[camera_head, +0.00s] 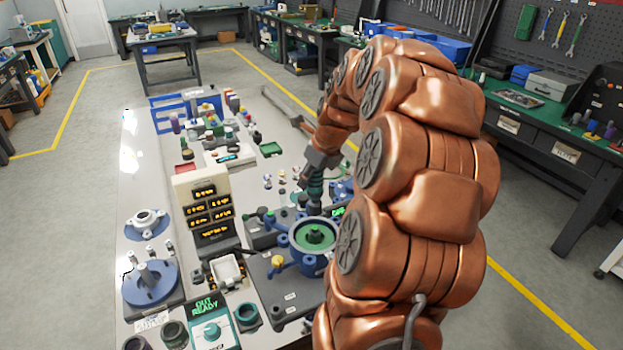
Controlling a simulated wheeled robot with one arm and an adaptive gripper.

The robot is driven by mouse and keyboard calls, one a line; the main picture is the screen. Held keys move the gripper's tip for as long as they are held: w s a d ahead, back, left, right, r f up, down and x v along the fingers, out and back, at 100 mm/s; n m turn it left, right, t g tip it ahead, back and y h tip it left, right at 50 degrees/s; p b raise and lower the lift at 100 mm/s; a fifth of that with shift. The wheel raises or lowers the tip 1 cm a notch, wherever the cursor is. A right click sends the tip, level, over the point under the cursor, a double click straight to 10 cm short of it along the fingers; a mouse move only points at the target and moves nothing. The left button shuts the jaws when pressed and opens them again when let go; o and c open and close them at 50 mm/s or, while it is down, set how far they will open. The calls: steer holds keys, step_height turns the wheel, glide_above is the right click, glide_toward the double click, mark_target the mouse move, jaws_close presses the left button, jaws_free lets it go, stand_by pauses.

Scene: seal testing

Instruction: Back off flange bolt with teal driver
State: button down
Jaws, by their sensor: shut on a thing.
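My gripper (318,173) is shut on the teal driver (315,190), which points down over the far part of the bench. The driver's lower end is near the far rim of a round blue-grey flange housing (297,257) with a green centre (314,236). I cannot tell whether the driver's tip touches a bolt. The individual flange bolt is too small to make out. My copper-coloured arm covers the right side of the housing and the bench there.
A blue flange fixture (150,283) and a teal-faced instrument (212,332) occupy the near left. Small parts crowd the far bench; its left edge strip (130,200) is clear.

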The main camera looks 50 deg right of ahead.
mark_target(311, 197)
steer(key=shift+s+d, duration=0.1)
steer(key=shift+f+b, duration=0.75)
steer(key=shift+f, duration=1.65)
steer(key=shift+f+b, duration=0.4)
steer(key=shift+f, duration=0.65)
stand_by(1.5)
steer(key=shift+r+p, duration=0.25)
steer(key=shift+p, duration=0.1)
stand_by(2.6)
